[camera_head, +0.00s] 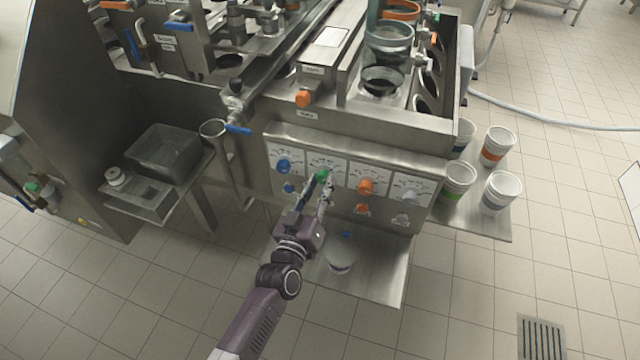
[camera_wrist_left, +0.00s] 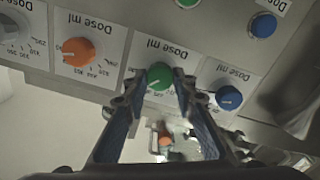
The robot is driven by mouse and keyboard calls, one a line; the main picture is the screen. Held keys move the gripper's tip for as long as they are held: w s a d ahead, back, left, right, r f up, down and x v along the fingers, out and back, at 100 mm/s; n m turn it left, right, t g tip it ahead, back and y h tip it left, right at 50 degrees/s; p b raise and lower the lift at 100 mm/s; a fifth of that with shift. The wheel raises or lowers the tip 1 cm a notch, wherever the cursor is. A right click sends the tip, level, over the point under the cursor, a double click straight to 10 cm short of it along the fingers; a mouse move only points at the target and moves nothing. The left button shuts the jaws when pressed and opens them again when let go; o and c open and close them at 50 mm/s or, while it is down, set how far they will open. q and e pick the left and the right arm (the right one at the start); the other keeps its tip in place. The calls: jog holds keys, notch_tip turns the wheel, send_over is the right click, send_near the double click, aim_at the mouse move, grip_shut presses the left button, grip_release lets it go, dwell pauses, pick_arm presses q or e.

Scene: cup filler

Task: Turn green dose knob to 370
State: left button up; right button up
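The green dose knob (camera_head: 322,175) is on the front panel of the steel machine, between the blue dose knob (camera_head: 284,166) and the orange dose knob (camera_head: 366,186). In the left wrist view the green knob (camera_wrist_left: 159,76) shows on an upside-down "Dose ml" plate; its pointer setting is not legible. My left gripper (camera_head: 320,184) is at this knob. In the left wrist view its fingertips (camera_wrist_left: 159,82) stand on either side of the knob, with what looks like a narrow gap; I cannot tell whether they touch it. My right gripper is not in view.
A white dose knob (camera_head: 408,196) is at the panel's right, with smaller knobs (camera_head: 361,209) below. A lower shelf (camera_head: 385,280) holds a white cup (camera_head: 340,262). Several cups (camera_head: 497,145) stand on a right side shelf. A grey bin (camera_head: 165,153) is at left.

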pick_arm(q)
jog(key=o, duration=0.5)
jog(key=shift+c, duration=0.2)
jog(key=v, duration=1.2)
jog(key=s+a+f+m+g+y, duration=0.1)
jog(key=s+a+f+g, duration=0.2)
jog(key=f, duration=0.7)
jog(key=s+a+f+g, duration=0.15)
jog(key=s+f, duration=0.35)
jog(key=f, duration=0.5)
jog(key=s+a+f+m+g+y, duration=0.1)
jog(key=s+a+f+g, duration=0.15)
jog(key=f, duration=0.75)
jog(key=s+a+f+g+y, duration=0.1)
jog(key=s+a+f+g, duration=0.2)
jog(key=s+f, duration=0.3)
jog(key=s+a+f+g+y, duration=0.1)
jog(key=s+a+f+g, duration=0.2)
jog(key=s, duration=1.1)
jog(key=s+a+f+m+g+y, duration=0.1)
jog(key=s+a+f+g, duration=0.2)
jog(key=s+a+f, duration=0.3)
jog(key=s+f, duration=0.3)
jog(key=s, duration=0.1)
jog(key=shift+s+a+f+y, duration=0.2)
jog(key=shift+a+f+y, duration=0.05)
jog(key=shift+f+y, duration=0.05)
